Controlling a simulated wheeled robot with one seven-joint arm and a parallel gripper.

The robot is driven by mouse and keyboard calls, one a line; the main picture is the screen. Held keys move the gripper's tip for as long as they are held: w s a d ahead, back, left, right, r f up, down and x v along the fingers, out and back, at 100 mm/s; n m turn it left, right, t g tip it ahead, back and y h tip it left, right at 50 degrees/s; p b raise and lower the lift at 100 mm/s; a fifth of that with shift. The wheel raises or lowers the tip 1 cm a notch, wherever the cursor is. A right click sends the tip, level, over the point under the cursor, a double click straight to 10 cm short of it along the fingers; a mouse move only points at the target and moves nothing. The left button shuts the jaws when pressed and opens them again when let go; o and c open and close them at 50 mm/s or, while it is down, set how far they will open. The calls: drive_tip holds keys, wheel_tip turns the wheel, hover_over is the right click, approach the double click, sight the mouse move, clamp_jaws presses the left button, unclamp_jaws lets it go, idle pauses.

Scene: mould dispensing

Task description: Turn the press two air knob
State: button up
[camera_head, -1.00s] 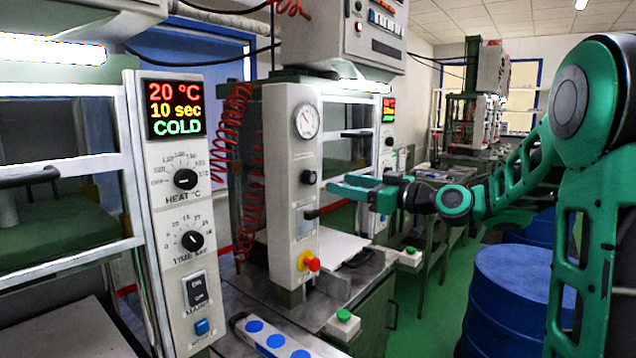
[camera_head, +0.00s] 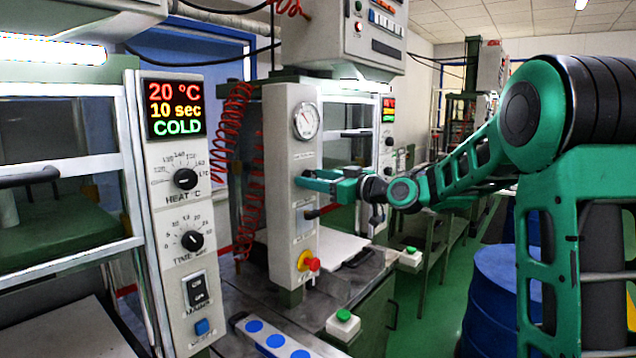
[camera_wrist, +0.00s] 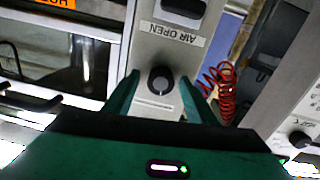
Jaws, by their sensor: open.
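The air knob (camera_wrist: 160,80) is a round black knob on the grey front column of the second press (camera_head: 305,240). In the wrist view it sits below an upside-down "AIR OPEN" label (camera_wrist: 172,33). My gripper (camera_wrist: 158,90) is open, with one green finger on each side of the knob. I cannot tell whether the fingers touch it. In the head view my gripper (camera_head: 302,180) reaches the column from the right, below the pressure gauge (camera_head: 306,121), and hides the knob.
A nearer press with dials (camera_head: 185,179) stands at left. Blue drums (camera_head: 497,290) stand at right.

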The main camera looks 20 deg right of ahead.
drive_tip(key=c, duration=1)
drive_tip(key=shift+d, duration=0.4)
drive_tip(key=shift+c, duration=0.2)
drive_tip(key=shift+a, duration=0.1)
drive_tip(key=shift+m, duration=0.4)
drive_tip(key=m, duration=0.3)
drive_tip(key=shift+r+m, duration=0.1)
drive_tip(key=shift+m, duration=0.3)
drive_tip(key=shift+w+m, duration=0.1)
drive_tip(key=shift+m, duration=2.1)
